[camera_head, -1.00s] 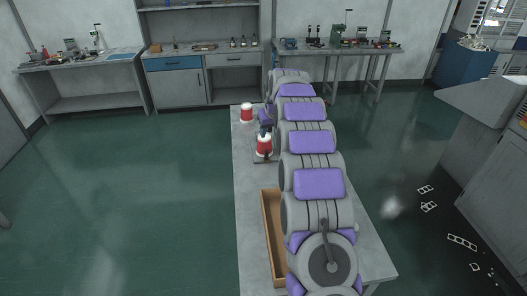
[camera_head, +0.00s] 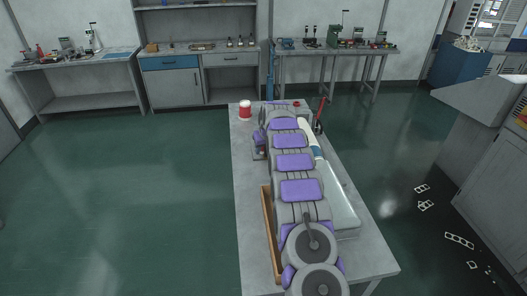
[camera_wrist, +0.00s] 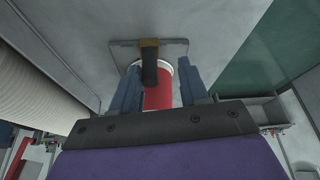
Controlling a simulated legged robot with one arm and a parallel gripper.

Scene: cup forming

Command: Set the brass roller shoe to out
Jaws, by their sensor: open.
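In the wrist view a small brass-brown block (camera_wrist: 149,43), which looks like the roller shoe, sits on top of a dark cylinder (camera_wrist: 149,72) against a grey plate (camera_wrist: 125,50). Behind them is a red cup body (camera_wrist: 158,95) with a white rim. My gripper (camera_wrist: 157,74) is open and empty, its two blue fingers on either side of the dark cylinder and red body. I cannot tell whether they touch. In the head view my arm hides the shoe, and only the edge of a dark fixture shows left of the arm.
A second red and white cup (camera_head: 245,110) stands at the table's far left. A wooden tray (camera_head: 267,225) lies beside my arm. A white and teal roll (camera_head: 309,135), a pale tray (camera_head: 343,205) and a red-handled tool (camera_head: 320,112) are on the right. The table's left strip (camera_head: 247,205) is bare.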

